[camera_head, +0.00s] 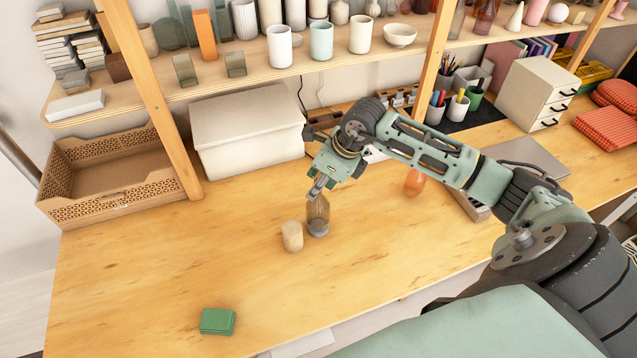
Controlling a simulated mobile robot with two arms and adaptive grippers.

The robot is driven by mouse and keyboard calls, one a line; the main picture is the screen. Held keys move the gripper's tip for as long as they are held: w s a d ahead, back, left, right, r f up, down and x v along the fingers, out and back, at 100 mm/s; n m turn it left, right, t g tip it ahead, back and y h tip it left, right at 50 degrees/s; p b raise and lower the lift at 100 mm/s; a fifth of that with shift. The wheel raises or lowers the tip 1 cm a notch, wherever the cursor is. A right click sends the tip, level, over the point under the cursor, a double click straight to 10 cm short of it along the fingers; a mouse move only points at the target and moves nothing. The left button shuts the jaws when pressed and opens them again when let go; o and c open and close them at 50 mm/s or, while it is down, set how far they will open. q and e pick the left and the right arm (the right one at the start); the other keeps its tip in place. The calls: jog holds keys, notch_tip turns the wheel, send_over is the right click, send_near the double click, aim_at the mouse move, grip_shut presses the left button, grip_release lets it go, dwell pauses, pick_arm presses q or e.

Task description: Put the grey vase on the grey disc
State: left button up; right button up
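The grey vase (318,211) is a smoky, see-through bottle shape and stands upright near the middle of the table. The grey disc (318,230) shows at the vase's foot. I cannot tell whether the vase rests on it or is held just above it. My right gripper (319,190) reaches down from above, with its fingers at the vase's neck, and looks shut on it. The fingertips are small and partly merge with the neck. My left gripper is not in view.
A cream wooden block (292,236) stands close to the left of the vase. A green box (217,321) lies at the front left. An orange object (414,183) sits under my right arm. A white box (250,135) and wooden crate (110,180) stand behind. The front-middle table is clear.

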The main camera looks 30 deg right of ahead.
jog(key=b+v, duration=0.3)
jog(key=v, duration=0.9)
jog(key=shift+r, duration=0.2)
jog(key=shift+w, duration=0.1)
